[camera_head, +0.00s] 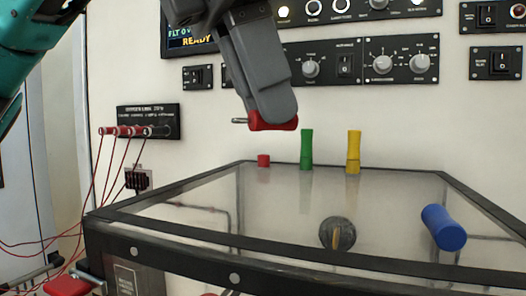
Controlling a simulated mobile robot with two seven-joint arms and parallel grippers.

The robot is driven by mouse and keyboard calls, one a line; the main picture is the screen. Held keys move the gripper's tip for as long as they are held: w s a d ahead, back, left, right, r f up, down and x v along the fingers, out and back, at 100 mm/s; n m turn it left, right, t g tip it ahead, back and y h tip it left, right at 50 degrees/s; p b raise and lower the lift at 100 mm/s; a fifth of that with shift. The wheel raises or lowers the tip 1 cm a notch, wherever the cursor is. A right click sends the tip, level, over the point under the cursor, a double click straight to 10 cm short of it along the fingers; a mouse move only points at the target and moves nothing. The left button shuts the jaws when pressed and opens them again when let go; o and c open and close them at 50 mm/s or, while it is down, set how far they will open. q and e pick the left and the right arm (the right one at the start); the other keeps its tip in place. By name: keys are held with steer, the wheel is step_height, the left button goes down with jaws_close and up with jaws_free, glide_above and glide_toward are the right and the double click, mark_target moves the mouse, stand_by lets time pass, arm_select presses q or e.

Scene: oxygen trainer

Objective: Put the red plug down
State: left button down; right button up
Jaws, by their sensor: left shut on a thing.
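My left gripper (272,118) reaches down from the top of the head view and is shut on the red plug (263,123). The plug lies sideways in the jaws, its thin metal pin pointing left. It is held in the air above the far part of the glass-like table top (260,205). A short red piece (263,160) stands on the table's far edge, below the held plug and apart from it. My right gripper is not in view.
A green plug (306,150) and a yellow one (353,152) stand near the far edge. A blue cylinder (443,228) lies at the right, and a dark round piece (337,233) is near the front. Red cables hang from a socket panel (147,121). The table's left half is clear.

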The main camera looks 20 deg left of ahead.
mark_target(249, 124)
arm_select(q)
steer(key=shift+f, duration=3)
steer(key=shift+f, duration=0.15)
steer(key=c, duration=1.1)
jaws_free()
steer(key=shift+r, duration=0.4)
steer(key=v, duration=1.1)
steer(key=shift+a+r, duration=0.15)
steer(key=shift+r, duration=0.05)
steer(key=shift+s, duration=0.1)
